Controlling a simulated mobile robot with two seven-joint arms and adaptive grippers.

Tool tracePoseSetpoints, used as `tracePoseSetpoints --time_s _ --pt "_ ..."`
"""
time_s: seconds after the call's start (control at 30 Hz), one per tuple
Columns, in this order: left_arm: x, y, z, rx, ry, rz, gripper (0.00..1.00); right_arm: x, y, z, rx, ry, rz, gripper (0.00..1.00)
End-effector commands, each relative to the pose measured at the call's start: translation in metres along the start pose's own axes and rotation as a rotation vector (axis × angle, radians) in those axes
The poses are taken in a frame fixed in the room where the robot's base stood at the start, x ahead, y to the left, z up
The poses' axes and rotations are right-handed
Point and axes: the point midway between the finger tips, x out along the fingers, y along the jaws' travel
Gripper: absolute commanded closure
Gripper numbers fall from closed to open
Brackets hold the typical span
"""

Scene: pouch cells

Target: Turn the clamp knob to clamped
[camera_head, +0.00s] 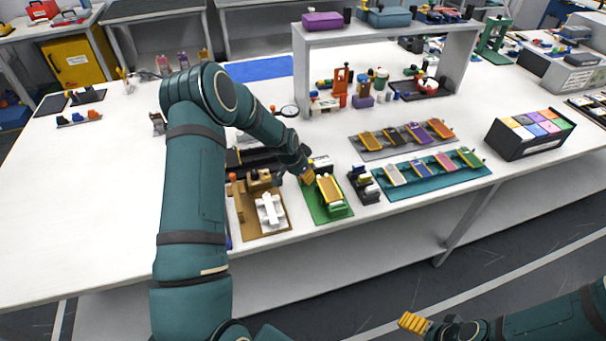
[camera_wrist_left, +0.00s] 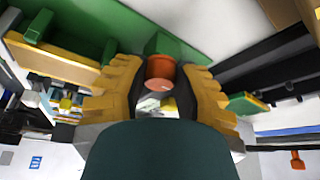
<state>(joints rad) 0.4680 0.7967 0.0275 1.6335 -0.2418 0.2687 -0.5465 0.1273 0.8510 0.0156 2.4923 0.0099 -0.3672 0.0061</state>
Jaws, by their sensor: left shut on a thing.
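The orange clamp knob (camera_wrist_left: 160,72) is a short round cylinder on a green block, seen in the left wrist view. My left gripper (camera_wrist_left: 160,88) has its yellow, black-padded fingers on both sides of the knob and is shut on it. In the head view, my left gripper (camera_head: 307,176) is at the back left of the green fixture (camera_head: 318,213), which carries a yellow cell (camera_head: 329,190). The knob is hidden there behind the gripper. The knob's turn angle cannot be read. My right gripper (camera_head: 415,323) hangs in front of the table, its opening unclear.
A brown board with a white part (camera_head: 268,212) is left of the green fixture, and a dark stand (camera_head: 363,184) is close on its right. A teal tray (camera_head: 400,203) and a grey tray (camera_head: 368,153) of cells lie farther right. The table's left side is mostly clear.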

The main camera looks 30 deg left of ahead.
Motion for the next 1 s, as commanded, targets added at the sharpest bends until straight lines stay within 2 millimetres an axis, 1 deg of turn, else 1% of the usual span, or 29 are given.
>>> tracePoseSetpoints --time_s 0.13,0.27,0.4,0.5,0.87,0.9,0.93,0.97,1.0 --pt "0.003 -0.002 0.002 0.074 0.000 0.034 1.00 0.010 0.004 0.004 -0.002 -0.007 -0.001 0.14" --pt "0.004 -0.002 0.002 0.196 0.000 0.085 1.00 0.018 0.007 0.008 -0.005 -0.016 -0.002 0.14" --pt "0.003 -0.002 0.001 0.312 -0.001 0.131 1.00 0.022 0.008 0.011 -0.006 -0.021 -0.002 0.14" --pt "0.001 -0.002 0.000 0.360 0.000 0.150 1.00 0.023 0.009 0.011 -0.007 -0.023 -0.002 0.14" --pt "0.000 -0.002 0.001 0.378 -0.002 0.158 1.00 0.023 0.009 0.011 -0.007 -0.023 -0.002 0.14" --pt "0.000 -0.002 0.001 0.378 -0.002 0.157 0.55 0.023 0.009 0.011 -0.007 -0.023 -0.002 0.14" --pt "0.000 -0.002 0.001 0.378 -0.002 0.157 0.45 0.023 0.009 0.011 -0.007 -0.023 -0.002 0.14" --pt "0.000 -0.002 0.001 0.378 -0.002 0.157 0.39 0.023 0.009 0.011 -0.007 -0.023 -0.002 0.14" --pt "0.000 -0.002 0.000 0.378 -0.002 0.157 0.39 0.023 0.009 0.011 -0.007 -0.023 -0.002 0.14"
